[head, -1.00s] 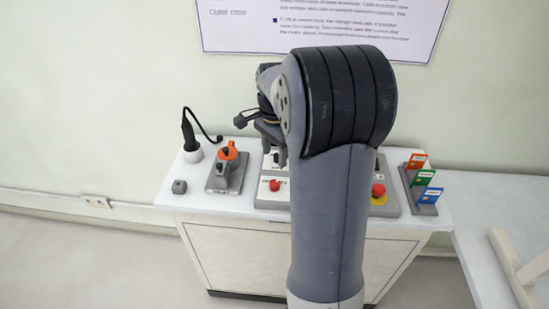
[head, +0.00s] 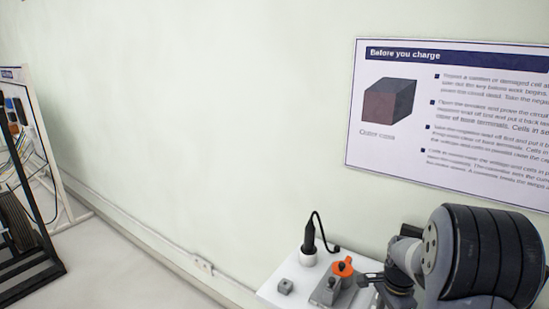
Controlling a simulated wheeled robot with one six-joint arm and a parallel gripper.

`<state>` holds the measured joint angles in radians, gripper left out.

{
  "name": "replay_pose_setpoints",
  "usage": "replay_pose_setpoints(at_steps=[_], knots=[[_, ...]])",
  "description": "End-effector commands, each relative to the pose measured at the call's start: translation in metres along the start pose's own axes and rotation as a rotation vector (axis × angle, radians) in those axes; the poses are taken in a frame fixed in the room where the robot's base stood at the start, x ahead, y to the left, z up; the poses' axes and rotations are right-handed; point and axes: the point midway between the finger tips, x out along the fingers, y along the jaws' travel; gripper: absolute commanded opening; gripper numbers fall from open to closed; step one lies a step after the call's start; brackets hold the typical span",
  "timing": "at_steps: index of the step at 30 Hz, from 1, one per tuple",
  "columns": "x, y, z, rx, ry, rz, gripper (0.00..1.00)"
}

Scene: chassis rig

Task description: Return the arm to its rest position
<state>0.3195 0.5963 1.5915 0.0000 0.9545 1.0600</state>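My arm (head: 485,255) shows at the lower right of the head view, grey with dark ribbed bands, in front of the white bench. My gripper (head: 372,280) is small and partly hidden by my own arm. It is near the orange-topped switch on the bench. I cannot make out whether its fingers are open or shut, or whether they touch anything.
A charging poster (head: 400,150) hangs above. A black rack (head: 22,235) stands far left; floor between is clear.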

Motion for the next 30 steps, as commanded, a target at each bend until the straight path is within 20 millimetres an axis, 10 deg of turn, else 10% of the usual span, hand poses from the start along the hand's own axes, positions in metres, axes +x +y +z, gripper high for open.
replay_pose_setpoints(at_steps=[18, 30], knots=[[0.001, 0.0, 0.0, -0.01, 0.001, -0.002, 0.5], [-0.067, -0.001, -0.001, 0.0, 0.004, -0.007, 0.5]])
